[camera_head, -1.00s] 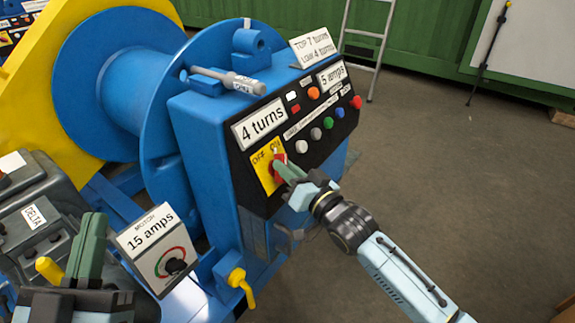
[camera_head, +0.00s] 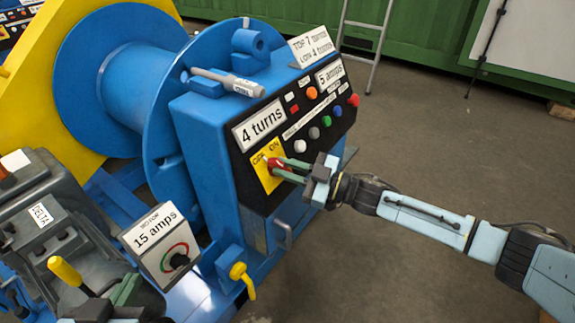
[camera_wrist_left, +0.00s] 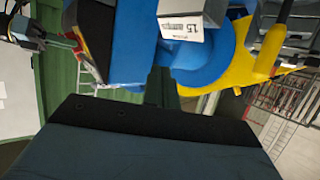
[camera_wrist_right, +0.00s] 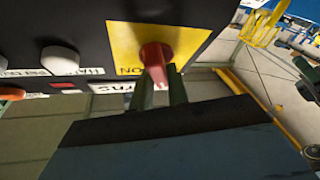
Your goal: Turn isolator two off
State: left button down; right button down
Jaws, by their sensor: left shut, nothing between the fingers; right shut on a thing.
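The red isolator knob (camera_head: 275,164) sits on a yellow plate (camera_head: 268,183) marked OFF and ON, low on the blue box's black panel. Its pale tip appears at the OFF label, partly covering it; ON shows clear to its right. My right gripper (camera_head: 284,168) comes in from the right, its green fingers shut on the knob. In the right wrist view the red knob (camera_wrist_right: 155,60) sits between the fingertips (camera_wrist_right: 160,86), and OFF is hidden. My left gripper (camera_head: 128,290) is shut and empty at lower left, below the motor box; its fingers show in the left wrist view (camera_wrist_left: 160,88).
The panel (camera_head: 310,125) carries several coloured buttons right of the knob. A motor box (camera_head: 160,240) reading 15 amps stands near my left gripper. A yellow-handled lever (camera_head: 66,272) and a yellow tap (camera_head: 240,275) stand close by.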

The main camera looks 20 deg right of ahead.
jog(key=n+g, duration=0.1)
jog(key=n, duration=0.1)
jog(key=n+g+p, duration=0.1)
jog(key=n, duration=0.1)
jog(key=shift+w+r+g+y, duration=0.1)
jog(key=shift+r+g+y, duration=0.05)
jog(key=shift+g+y, duration=0.15)
pick_arm(q)
jog(key=s+a+f+g+y, duration=0.1)
jog(key=s+a+f+g, duration=0.1)
jog(key=s+f+g, duration=0.2)
jog(key=shift+s+a+f+g+p, duration=0.25)
jog(key=shift+a+f+g+p, duration=0.05)
jog(key=shift+f, duration=0.5)
pick_arm(e)
jog(key=shift+n+g, duration=0.4)
jog(key=shift+n, duration=0.5)
jog(key=c, duration=1.4)
grip_release()
jog(key=shift+o, duration=0.2)
